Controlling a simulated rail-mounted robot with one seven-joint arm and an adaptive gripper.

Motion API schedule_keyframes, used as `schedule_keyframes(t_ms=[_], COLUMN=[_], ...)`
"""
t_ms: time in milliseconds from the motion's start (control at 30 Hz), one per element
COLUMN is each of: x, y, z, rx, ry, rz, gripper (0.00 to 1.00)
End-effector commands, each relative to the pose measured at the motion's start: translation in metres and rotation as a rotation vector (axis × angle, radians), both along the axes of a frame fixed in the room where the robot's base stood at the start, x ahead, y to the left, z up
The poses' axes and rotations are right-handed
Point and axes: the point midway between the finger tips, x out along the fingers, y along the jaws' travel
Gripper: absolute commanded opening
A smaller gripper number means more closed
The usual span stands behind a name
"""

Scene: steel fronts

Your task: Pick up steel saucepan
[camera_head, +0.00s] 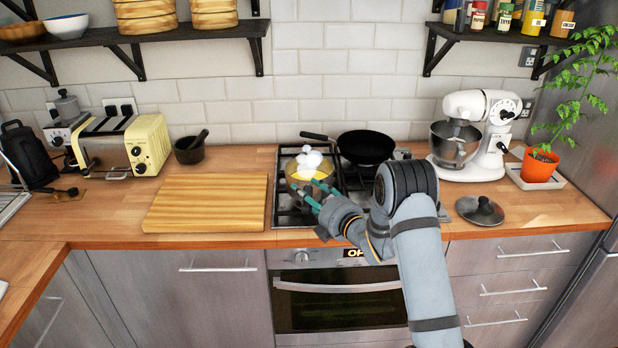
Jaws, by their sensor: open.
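A pan that looks like the steel saucepan (291,171) stands on the left side of the stove. It has a yellowish inside and white rounded things in it. Its near side and its handle are partly or wholly hidden by my gripper. My gripper (305,186) is open, with its teal fingers pointing at the near side of the pan. The fingers overlap the pan in the picture; I cannot tell whether they touch it.
A black frying pan (366,147) sits on the back of the stove, its handle pointing left behind the saucepan. A wooden board (205,203) lies left of the stove. A lid (480,211) and a white stand mixer (466,172) are on the right. Shelves hang above.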

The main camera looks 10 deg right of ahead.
Motion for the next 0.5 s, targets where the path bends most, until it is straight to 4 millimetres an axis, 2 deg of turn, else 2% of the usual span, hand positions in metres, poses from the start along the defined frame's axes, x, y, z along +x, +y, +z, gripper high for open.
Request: schedule_keyframes(t_ms=[267,500], x=[0.0045,0.0042], y=[0.0014,0.0016], z=[-0.0014,-0.0012], rx=[0.0,0.0], ry=[0.0,0.0], rz=[-0.001,-0.001], gripper=[0.47,0.34])
